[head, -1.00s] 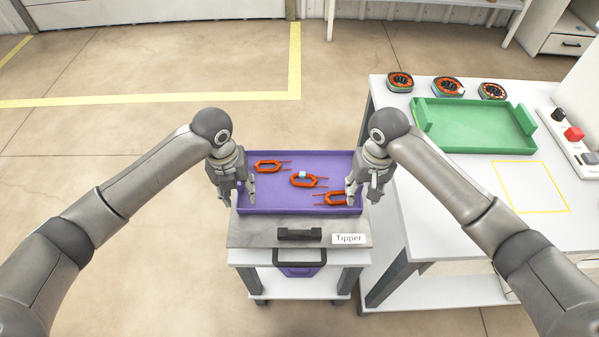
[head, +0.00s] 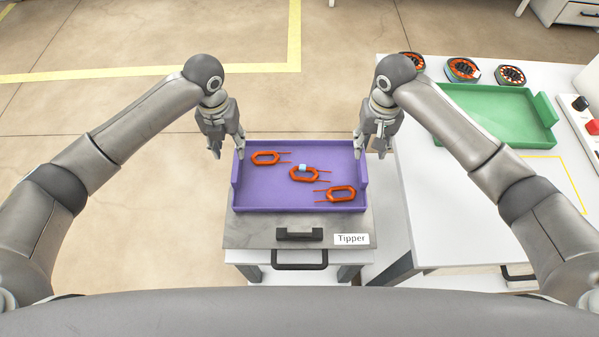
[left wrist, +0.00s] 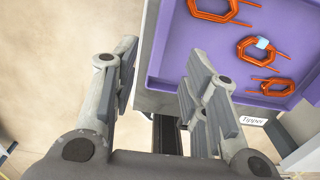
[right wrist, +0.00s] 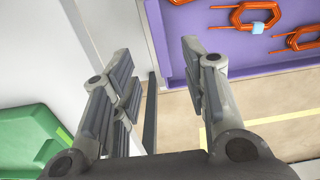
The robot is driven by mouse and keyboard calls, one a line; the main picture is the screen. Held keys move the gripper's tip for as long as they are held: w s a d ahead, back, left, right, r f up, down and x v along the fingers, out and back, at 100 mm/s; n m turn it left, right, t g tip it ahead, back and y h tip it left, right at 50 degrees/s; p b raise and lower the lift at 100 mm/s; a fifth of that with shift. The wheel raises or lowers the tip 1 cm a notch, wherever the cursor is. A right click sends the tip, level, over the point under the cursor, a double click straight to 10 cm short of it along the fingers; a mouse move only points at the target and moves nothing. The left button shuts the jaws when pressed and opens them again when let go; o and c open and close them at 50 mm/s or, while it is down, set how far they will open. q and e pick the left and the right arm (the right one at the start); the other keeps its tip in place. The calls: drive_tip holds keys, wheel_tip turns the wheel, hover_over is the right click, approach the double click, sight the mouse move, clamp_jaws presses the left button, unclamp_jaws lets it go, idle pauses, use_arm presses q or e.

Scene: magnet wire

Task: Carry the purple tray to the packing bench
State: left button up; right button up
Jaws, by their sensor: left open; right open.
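The purple tray (head: 262,194) lies flat on the grey top of the cart labelled Tipper (head: 350,239). It holds three orange wire coils, one (head: 304,173) with a pale blue piece on it. My left gripper (head: 228,148) is open and empty by the tray's left end wall, near the far corner. My right gripper (head: 372,146) is open and empty by the right end wall, near the far corner. The tray also shows in the left wrist view (left wrist: 215,55) and right wrist view (right wrist: 190,25). Neither gripper holds a wall.
A white bench (head: 440,225) stands right of the cart; I cannot tell if it is the packing bench. It carries a green tray (head: 500,115), several round coil parts (head: 462,69), a yellow outline and a button box. Floor left of the cart is clear.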

sight(236, 164)
use_arm(q)
wheel_tip(236, 164, down, 10)
drive_tip(key=shift+f, duration=0.1)
use_arm(e)
wheel_tip(236, 164, down, 10)
drive_tip(key=shift+f, duration=0.1)
use_arm(q)
clamp_jaws()
use_arm(e)
clamp_jaws()
use_arm(q)
drive_tip(key=shift+w, duration=0.1)
use_arm(e)
drive_tip(key=shift+w, duration=0.1)
